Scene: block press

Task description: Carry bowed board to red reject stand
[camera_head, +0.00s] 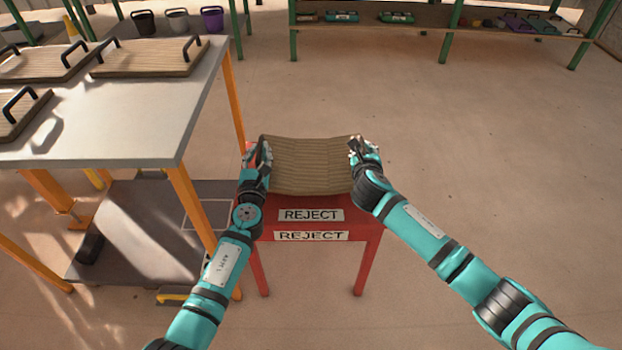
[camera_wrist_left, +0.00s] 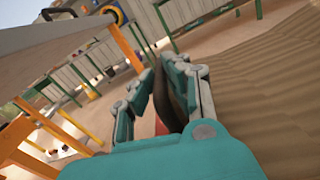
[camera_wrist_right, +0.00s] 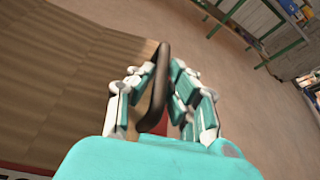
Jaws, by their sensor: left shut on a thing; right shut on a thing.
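The bowed board (camera_head: 308,165) is a ribbed wooden panel that sags in the middle, with a dark handle at each side. It is over the red reject stand (camera_head: 363,240), whose front carries two REJECT labels. I cannot tell whether the board touches the stand's top. My left gripper (camera_head: 258,155) is shut on the board's left handle, a dark bar between the fingers in the left wrist view (camera_wrist_left: 165,95). My right gripper (camera_head: 361,150) is shut on the right handle, which also shows in the right wrist view (camera_wrist_right: 155,90).
A grey-topped table (camera_head: 140,125) with orange legs stands close on the left, holding several boards (camera_head: 150,58) with black handles. A shelf (camera_head: 470,35) with green posts stands at the back. The floor to the right is clear.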

